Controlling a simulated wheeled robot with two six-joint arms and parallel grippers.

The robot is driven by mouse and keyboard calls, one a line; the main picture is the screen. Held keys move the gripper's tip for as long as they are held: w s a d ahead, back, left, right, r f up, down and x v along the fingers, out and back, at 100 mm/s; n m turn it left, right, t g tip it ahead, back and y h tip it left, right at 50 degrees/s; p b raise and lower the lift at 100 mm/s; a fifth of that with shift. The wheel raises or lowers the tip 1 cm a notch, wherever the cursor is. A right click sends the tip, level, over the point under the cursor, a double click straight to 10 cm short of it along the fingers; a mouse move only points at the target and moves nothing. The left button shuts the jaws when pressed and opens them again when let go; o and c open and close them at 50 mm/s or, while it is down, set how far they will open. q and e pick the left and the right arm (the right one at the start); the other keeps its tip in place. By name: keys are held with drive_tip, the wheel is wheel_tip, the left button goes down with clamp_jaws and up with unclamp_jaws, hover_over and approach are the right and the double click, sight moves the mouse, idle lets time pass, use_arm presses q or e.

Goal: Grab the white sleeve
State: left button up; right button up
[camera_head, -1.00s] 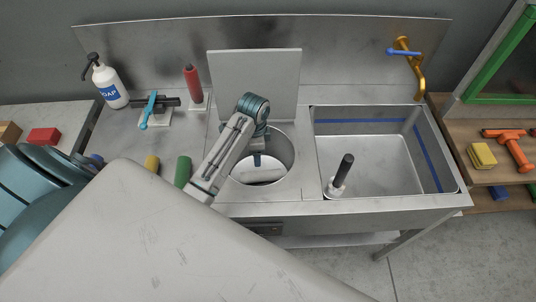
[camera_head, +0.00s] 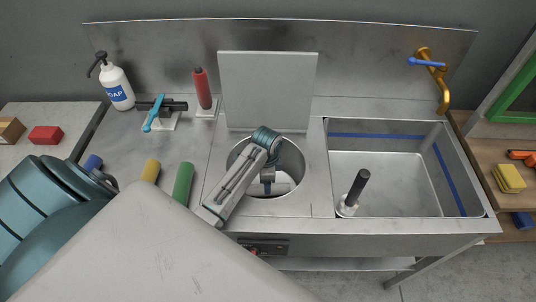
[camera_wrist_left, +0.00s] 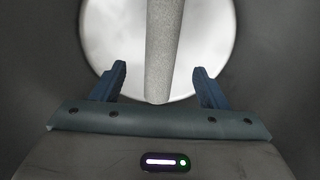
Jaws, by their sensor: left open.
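A pale cylinder, which looks like the white sleeve (camera_wrist_left: 162,45), lies in the round well (camera_head: 304,160) of the steel counter. In the left wrist view it runs from the top edge down between my fingers, with its near end close to the palm. In the head view only a small white part of it (camera_head: 283,187) shows beside my gripper. My left gripper (camera_wrist_left: 159,70) is open, with one finger on each side of the cylinder and gaps showing on both sides. It also shows in the head view (camera_head: 268,187), reaching down inside the well. My right gripper is out of view.
An upright square lid (camera_head: 267,85) stands behind the well. A rectangular sink (camera_head: 400,180) to the right holds a black-handled tool (camera_head: 357,188). A green cylinder (camera_head: 183,183), a yellow one (camera_head: 151,171), a red bottle (camera_head: 203,88) and a soap bottle (camera_head: 117,86) stand left.

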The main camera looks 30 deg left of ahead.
use_arm(q)
drive_tip(key=shift+w+d+f+p, duration=0.1)
drive_tip(key=shift+f+p, duration=0.25)
drive_tip(key=shift+f, duration=1.3)
drive_tip(key=shift+w+f+p, duration=0.1)
drive_tip(key=shift+f+p, duration=0.25)
drive_tip(key=shift+f, duration=1.25)
drive_tip(key=c, duration=1.1)
